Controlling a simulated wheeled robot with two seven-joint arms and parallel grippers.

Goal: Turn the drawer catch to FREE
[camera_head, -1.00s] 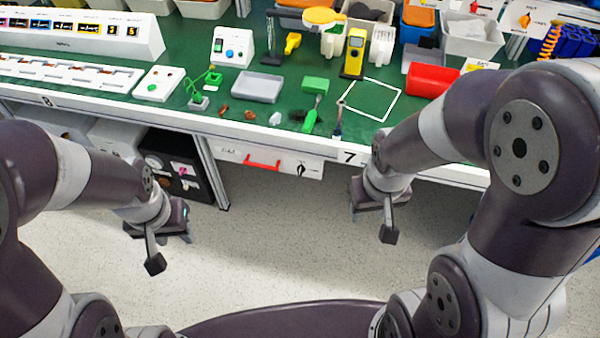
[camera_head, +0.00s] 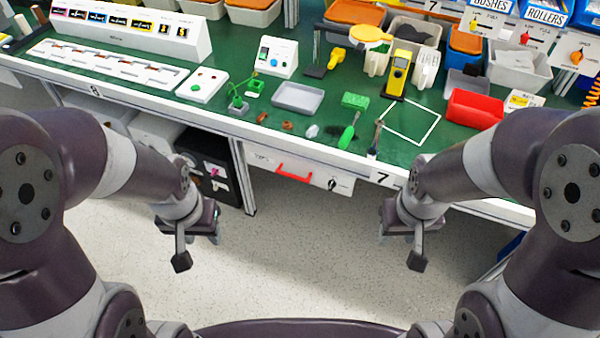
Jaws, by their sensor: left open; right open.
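A white drawer (camera_head: 262,157) hangs under the front edge of the green bench. It has a red handle (camera_head: 294,172). A small dark rotary catch (camera_head: 333,185) sits on the drawer front, right of the handle; its lettering is too small to read. My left gripper (camera_head: 198,250) is open and empty, in front of and below the bench, left of the drawer. My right gripper (camera_head: 404,250) is open and empty, in front of the bench, to the right of and below the catch. Neither gripper touches the drawer.
A dark cabinet (camera_head: 212,165) stands under the bench at left. The floor between my grippers is clear.

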